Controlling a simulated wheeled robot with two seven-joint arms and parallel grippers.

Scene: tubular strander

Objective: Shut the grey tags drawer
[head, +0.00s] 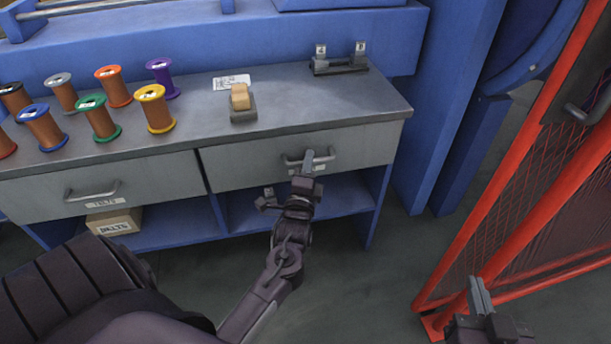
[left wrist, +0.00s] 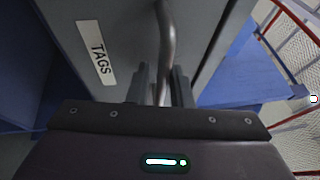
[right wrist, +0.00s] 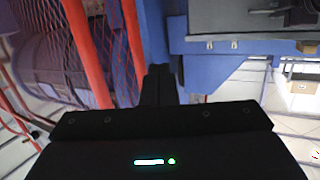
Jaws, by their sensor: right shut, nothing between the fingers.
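The grey tags drawer (head: 353,150) is the right one under the workbench top. Its front looks close to flush with the bench in the head view. Its white TAGS label (left wrist: 96,53) shows in the left wrist view. My left gripper (head: 309,161) is at the bar handle (head: 325,157), with one finger on each side of the bar (left wrist: 168,40) in the left wrist view. Whether the fingers press on the bar is not clear. My right gripper (head: 479,296) is shut and empty, low at the right, away from the drawer.
A second grey drawer (head: 130,183) is to the left. Several wire spools, a block on a grey base (head: 241,105) and a small rack (head: 338,66) stand on the bench top (head: 290,97). A red mesh guard (head: 520,170) is at the right. A carton (head: 114,222) sits below.

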